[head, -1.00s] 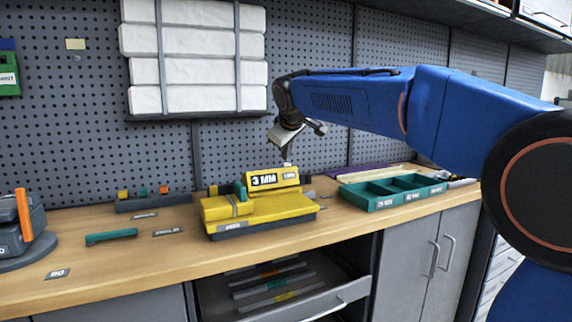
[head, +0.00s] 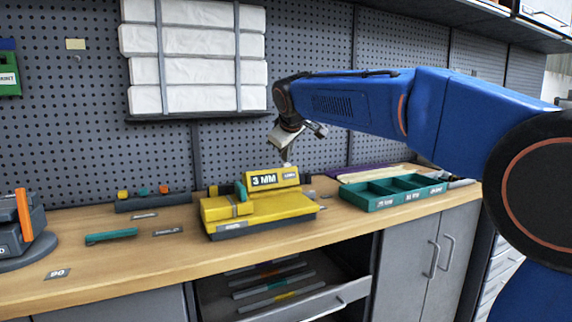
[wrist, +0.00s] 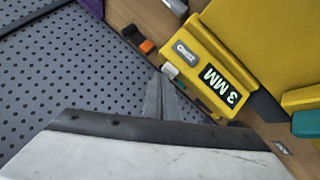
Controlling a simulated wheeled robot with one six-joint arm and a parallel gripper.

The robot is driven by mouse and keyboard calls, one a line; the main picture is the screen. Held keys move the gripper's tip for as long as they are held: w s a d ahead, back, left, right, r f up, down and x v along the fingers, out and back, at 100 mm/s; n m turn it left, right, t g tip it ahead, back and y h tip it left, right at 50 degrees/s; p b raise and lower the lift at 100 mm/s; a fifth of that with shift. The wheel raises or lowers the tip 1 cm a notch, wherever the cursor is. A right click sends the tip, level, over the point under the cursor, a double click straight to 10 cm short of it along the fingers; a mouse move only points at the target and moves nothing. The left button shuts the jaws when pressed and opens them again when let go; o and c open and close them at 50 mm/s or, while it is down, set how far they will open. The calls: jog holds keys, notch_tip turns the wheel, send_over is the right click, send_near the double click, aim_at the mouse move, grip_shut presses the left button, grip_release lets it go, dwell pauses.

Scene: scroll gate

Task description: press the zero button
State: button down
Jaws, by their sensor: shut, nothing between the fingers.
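A yellow gauge (head: 262,206) stands on the wooden bench, with a raised block (head: 271,178) at its back that reads "3 MM". A small pale label (wrist: 185,52) sits beside that reading; its text is too small to read surely. In the wrist view a small white button (wrist: 170,70) sticks out at the edge of the block, close to the label. My gripper (head: 286,161) is shut and empty, pointing down just above the block's top. In the wrist view its fingertips (wrist: 161,82) are right by the white button. I cannot tell whether they touch it.
A green tray with compartments (head: 375,199) stands to the right of the gauge. A grey rack (head: 143,201) and a green bar (head: 111,236) lie to the left. A drawer (head: 300,300) is open below. The pegboard wall (head: 310,45) rises close behind.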

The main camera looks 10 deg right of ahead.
jog(key=shift+f, duration=0.25)
dwell(0.4)
jog(key=shift+r, duration=0.9)
jog(key=shift+r, duration=0.1)
jog(key=shift+r, duration=2.4)
jog(key=s+d+f+m+g, duration=0.1)
jog(key=s+d+f, duration=0.4)
jog(key=s, duration=0.2)
jog(key=s+d+f+m+g, duration=0.15)
jog(key=s+d+f, duration=0.25)
jog(key=s, duration=0.4)
jog(key=s+d+f+m, duration=0.2)
jog(key=s+d+f, duration=0.3)
jog(key=s, duration=0.2)
jog(key=s+d+f+m+g, duration=0.1)
jog(key=s+d+f+m, duration=0.1)
jog(key=s+f, duration=0.9)
jog(key=s+d+f+m+g, duration=0.1)
jog(key=s+d+f+m, duration=0.1)
jog(key=s+f, duration=0.9)
jog(key=shift+s+d+f, duration=0.3)
jog(key=shift+s+f, duration=0.1)
jog(key=shift+s, duration=0.85)
